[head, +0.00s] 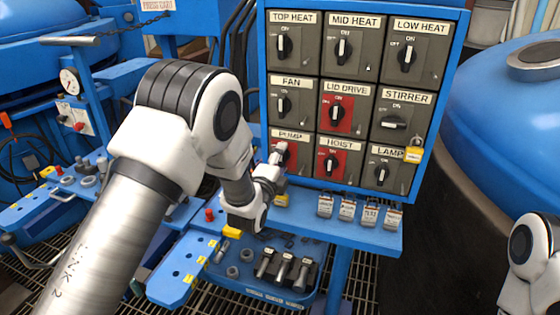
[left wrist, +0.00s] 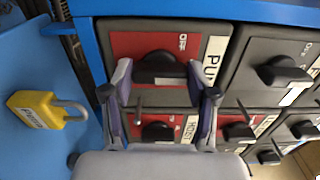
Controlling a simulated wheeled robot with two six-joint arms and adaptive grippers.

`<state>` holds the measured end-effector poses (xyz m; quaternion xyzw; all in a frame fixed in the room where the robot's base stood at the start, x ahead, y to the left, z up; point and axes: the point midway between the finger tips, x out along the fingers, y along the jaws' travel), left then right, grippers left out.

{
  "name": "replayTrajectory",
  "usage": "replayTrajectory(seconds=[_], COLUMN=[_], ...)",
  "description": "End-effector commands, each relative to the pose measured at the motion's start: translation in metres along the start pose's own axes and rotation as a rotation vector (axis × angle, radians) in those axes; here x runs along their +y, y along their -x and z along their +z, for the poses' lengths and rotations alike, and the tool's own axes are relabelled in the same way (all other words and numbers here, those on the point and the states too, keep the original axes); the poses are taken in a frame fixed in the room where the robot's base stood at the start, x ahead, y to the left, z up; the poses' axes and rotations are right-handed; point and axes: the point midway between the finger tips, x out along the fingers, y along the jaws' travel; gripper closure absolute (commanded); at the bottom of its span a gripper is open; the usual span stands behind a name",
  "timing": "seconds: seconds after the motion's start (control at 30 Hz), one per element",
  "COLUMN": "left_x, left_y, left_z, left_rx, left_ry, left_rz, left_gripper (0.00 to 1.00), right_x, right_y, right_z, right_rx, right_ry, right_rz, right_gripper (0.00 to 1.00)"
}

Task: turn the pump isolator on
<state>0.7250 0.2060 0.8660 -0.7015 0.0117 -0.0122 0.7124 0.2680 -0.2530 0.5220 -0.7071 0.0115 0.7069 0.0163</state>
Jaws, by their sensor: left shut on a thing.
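The pump isolator (left wrist: 158,66) is a black knob on a red plate, at the lower left of the grey switch panel in the head view. Its OFF mark and part of the PUMP label show in the left wrist view, which sees the panel turned sideways. My left gripper (left wrist: 160,88) is at this knob, its two fingers on either side, shut on it.
The hoist switch (head: 331,164) is right of the pump, the fan switch (head: 284,106) above it. A yellow padlock (head: 413,155) hangs near the lamp switch. Another yellow padlock (left wrist: 45,112) is beside the panel.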

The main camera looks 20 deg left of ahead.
Motion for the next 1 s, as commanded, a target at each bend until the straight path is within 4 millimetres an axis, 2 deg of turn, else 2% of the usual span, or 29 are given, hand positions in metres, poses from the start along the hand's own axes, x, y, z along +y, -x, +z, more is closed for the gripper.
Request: replayTrajectory(seconds=[0.2, 0.23, 0.27, 0.3, 0.67, 0.77, 1.0], left_x=[0.0, 0.0, 0.0, 0.0, 0.0, 0.001, 0.001], left_y=[0.0, 0.0, 0.0, 0.0, 0.004, 0.019, 0.08], left_z=[0.0, 0.0, 0.0, 0.0, 0.0, 0.0, 0.0], left_rx=[0.001, 0.001, 0.001, 0.001, 0.001, 0.001, 0.001], left_ry=[-0.002, -0.002, -0.002, -0.001, 0.0, 0.0, -0.001], left_rz=[-0.001, -0.001, -0.001, -0.001, 0.001, 0.003, 0.004], left_gripper=[0.77, 0.31, 0.21, 0.17, 0.17, 0.17, 0.17], right_x=[0.0, 0.0, 0.0, 0.0, 0.0, 0.0, 0.0], right_y=[0.0, 0.0, 0.0, 0.0, 0.0, 0.0, 0.0], right_z=[0.0, 0.0, 0.0, 0.0, 0.0, 0.0, 0.0], right_rx=[0.0, 0.0, 0.0, 0.0, 0.0, 0.0, 0.0], right_ry=[0.0, 0.0, 0.0, 0.0, 0.0, 0.0, 0.0], right_rz=[0.0, 0.0, 0.0, 0.0, 0.0, 0.0, 0.0], right_gripper=[0.6, 0.6, 0.6, 0.6, 0.6, 0.6, 0.6])
